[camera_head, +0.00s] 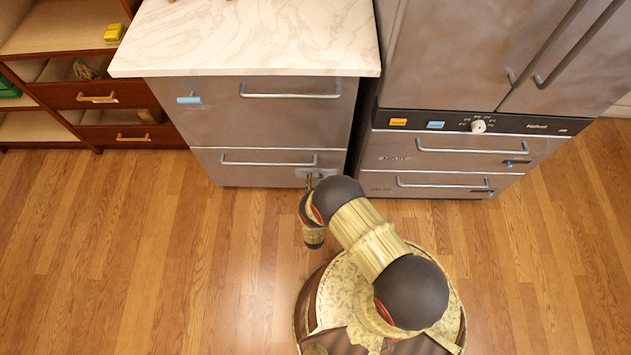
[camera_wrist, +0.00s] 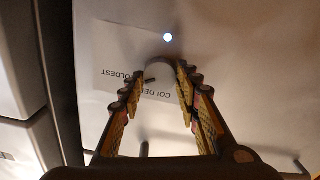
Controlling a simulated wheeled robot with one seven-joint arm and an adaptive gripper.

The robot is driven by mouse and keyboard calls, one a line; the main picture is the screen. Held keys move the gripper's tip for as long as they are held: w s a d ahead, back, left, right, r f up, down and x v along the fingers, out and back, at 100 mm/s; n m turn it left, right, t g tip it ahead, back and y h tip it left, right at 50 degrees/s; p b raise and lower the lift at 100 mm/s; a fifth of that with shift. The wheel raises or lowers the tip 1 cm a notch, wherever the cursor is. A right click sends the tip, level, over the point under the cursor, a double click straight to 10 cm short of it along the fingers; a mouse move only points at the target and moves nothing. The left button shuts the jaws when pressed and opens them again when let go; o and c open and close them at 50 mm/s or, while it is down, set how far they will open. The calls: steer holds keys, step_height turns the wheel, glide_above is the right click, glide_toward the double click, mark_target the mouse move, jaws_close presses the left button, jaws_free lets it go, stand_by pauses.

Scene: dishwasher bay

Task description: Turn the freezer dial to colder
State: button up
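The freezer dial (camera_wrist: 159,68) is a small pale round knob on a light front panel in the wrist view. Upside-down print beside it reads COLDEST (camera_wrist: 122,75) and, apparently, COLDER (camera_wrist: 156,96). A small dark mark shows at the dial's lower left. My gripper (camera_wrist: 160,72) has its two fingers apart, with the dial between the tips; I cannot tell whether they touch it. In the head view my gripper (camera_head: 311,180) is at the right end of the lower drawer front (camera_head: 245,170) under the marble counter, and the dial is hidden there.
A bright white light (camera_wrist: 168,37) sits just past the dial. Bar handles (camera_head: 290,95) stick out from the drawers. A tall steel unit (camera_head: 440,60) stands to the right with another white knob (camera_head: 478,126). Wooden shelves (camera_head: 75,80) are at left. The floor (camera_head: 130,250) is clear.

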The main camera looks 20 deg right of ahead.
steer(key=c, duration=0.6)
steer(key=shift+c, duration=0.3)
steer(key=shift+n, duration=0.3)
steer(key=n, duration=0.5)
steer(key=shift+a+f, duration=0.1)
steer(key=n, duration=0.6)
steer(key=o, duration=1.2)
steer(key=shift+c, duration=0.2)
